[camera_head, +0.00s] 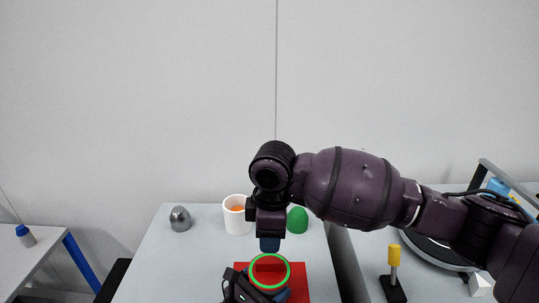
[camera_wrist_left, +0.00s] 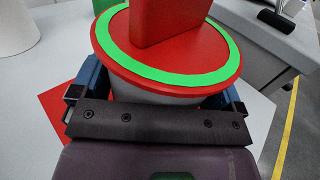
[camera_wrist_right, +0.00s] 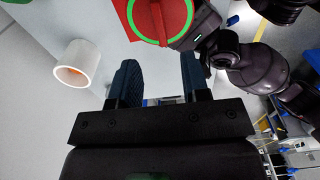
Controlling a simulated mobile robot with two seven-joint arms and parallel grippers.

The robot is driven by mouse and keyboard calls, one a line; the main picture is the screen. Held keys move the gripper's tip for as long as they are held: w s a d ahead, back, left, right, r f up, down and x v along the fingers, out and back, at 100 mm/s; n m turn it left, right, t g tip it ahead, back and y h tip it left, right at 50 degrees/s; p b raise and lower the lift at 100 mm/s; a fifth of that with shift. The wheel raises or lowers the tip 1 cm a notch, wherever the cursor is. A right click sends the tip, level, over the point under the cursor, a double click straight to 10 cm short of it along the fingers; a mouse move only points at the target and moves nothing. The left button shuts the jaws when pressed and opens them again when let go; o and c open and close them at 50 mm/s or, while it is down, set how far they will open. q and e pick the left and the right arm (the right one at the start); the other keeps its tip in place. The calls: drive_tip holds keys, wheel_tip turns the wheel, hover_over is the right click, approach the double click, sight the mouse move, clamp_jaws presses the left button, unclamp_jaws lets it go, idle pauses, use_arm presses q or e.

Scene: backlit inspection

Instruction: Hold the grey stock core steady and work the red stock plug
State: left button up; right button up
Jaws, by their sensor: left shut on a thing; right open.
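The red stock plug (camera_head: 270,262) has a green ring around its top and a flat upright red tab. It sits on the grey stock core (camera_wrist_left: 160,97), which shows as a grey band under the plug in the left wrist view. My left gripper (camera_head: 257,287) is shut around the grey core, one finger on each side. My right gripper (camera_head: 270,243) is open and points down just above the plug.
A red mat (camera_head: 299,284) lies under the core on the pale table. Behind stand a white cup (camera_head: 236,218) with something orange inside, a grey dome (camera_head: 180,219) and a green dome (camera_head: 297,220). A yellow-handled piece (camera_head: 393,256) stands at right. The table's left part is clear.

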sight(270, 262)
use_arm(q)
drive_tip(key=shift+s+f, duration=0.1)
drive_tip(key=shift+f, duration=0.25)
use_arm(e)
drive_tip(key=shift+f, duration=0.15)
drive_tip(key=shift+f, duration=4.35)
clamp_jaws()
drive_tip(key=shift+r, duration=3.05)
use_arm(q)
drive_tip(key=o, duration=0.7)
drive_tip(key=shift+c, duration=0.2)
drive_tip(key=shift+r, duration=0.15)
